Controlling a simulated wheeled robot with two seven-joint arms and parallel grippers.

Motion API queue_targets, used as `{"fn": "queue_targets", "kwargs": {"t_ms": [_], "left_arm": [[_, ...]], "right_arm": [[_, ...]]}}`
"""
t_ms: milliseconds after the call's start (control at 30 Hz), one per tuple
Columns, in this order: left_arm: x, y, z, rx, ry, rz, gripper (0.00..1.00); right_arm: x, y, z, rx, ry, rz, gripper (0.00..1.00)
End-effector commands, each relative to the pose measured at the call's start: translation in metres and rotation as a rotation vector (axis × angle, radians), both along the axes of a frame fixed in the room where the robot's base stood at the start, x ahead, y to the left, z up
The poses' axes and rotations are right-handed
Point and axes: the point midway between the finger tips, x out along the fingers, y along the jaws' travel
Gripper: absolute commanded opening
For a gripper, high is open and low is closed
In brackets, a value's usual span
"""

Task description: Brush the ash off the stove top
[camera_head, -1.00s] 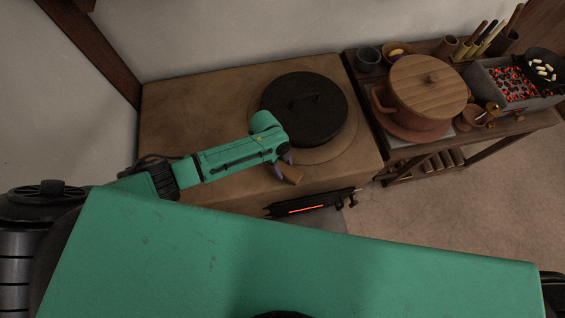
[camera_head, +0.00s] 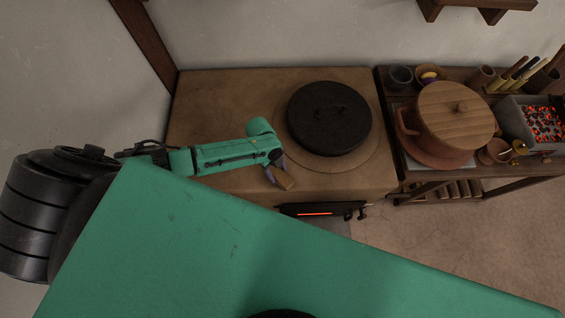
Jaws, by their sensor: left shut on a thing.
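The stove (camera_head: 215,110) is a brown, block-like body with a flat top, left of centre. A round black lidded pan or lid (camera_head: 329,115) sits on its round plate (camera_head: 368,160). I cannot make out ash on the top. My left gripper (camera_head: 275,167), with purple fingertips, is shut on a small tan wooden piece (camera_head: 285,183), which looks like part of a brush. It is over the stove's front part, left of and nearer than the black lid. Whether it touches the top I cannot tell. My right gripper is not in view.
A glowing firebox slot (camera_head: 315,212) with dark fittings is on the stove's front. At right, a wooden table (camera_head: 510,172) holds a lidded clay pot (camera_head: 450,120), cups (camera_head: 400,76), tool holders and a coal brazier (camera_head: 544,124). The stove top's left part is clear.

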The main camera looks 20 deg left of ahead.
Motion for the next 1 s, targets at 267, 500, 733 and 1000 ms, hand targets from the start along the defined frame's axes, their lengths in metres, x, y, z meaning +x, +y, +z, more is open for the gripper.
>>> {"fn": "queue_targets", "kwargs": {"t_ms": [267,500,733,1000], "left_arm": [[-0.015,0.033,0.0,0.013,0.01,0.003,0.07],[-0.016,0.036,0.001,0.008,0.007,0.001,0.07],[-0.007,0.015,-0.001,0.006,0.004,-0.001,0.07],[0.0,-0.003,0.0,0.005,0.004,0.001,0.07]], "right_arm": [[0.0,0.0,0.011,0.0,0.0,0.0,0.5],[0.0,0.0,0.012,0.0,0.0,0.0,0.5],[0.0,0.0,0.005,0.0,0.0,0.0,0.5],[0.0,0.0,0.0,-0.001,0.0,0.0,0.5]]}}
